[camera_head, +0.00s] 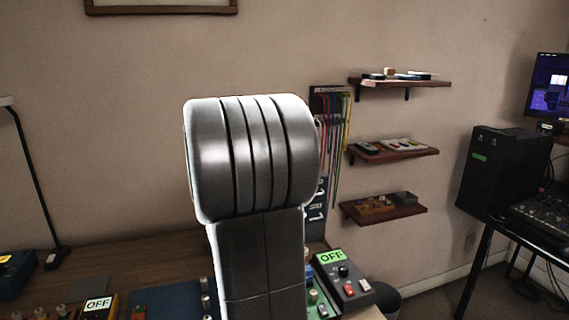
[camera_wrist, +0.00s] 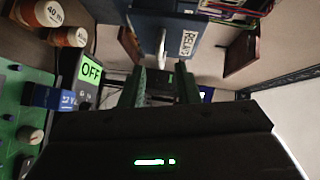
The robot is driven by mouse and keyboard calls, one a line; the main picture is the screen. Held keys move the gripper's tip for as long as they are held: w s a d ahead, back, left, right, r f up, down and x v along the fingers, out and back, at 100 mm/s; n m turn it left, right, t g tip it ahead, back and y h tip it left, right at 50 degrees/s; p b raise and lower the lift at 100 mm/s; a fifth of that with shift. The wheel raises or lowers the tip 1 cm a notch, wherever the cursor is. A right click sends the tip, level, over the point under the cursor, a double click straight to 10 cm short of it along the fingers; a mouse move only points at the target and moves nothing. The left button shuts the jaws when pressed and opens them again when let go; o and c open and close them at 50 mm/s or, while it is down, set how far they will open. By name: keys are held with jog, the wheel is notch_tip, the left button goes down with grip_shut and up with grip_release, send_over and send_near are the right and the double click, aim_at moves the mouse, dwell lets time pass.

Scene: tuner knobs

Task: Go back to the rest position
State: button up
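In the wrist view, my gripper (camera_wrist: 159,88) shows two dark green fingers standing apart with a gap between them. I see nothing held in the gap. In the head view, my grey arm fills the middle and my gripper cannot be made out. A dark box with a green OFF display (camera_head: 345,282) and a red switch stands on the bench right of my arm. In the wrist view, an OFF display (camera_wrist: 90,71) shows left of the fingers. Two brown knobs with white tops, one marked 40 m (camera_wrist: 48,14), show at the upper left.
A lamp stand (camera_head: 45,200) rises at the left. Wall shelves (camera_head: 395,152) and hanging coloured cables (camera_head: 332,130) are behind, with a black computer tower (camera_head: 500,170) at right. A blue RELAYS box (camera_wrist: 187,42) lies beyond the fingers.

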jog(key=x, duration=0.4)
jog(key=shift+w+a, duration=0.2)
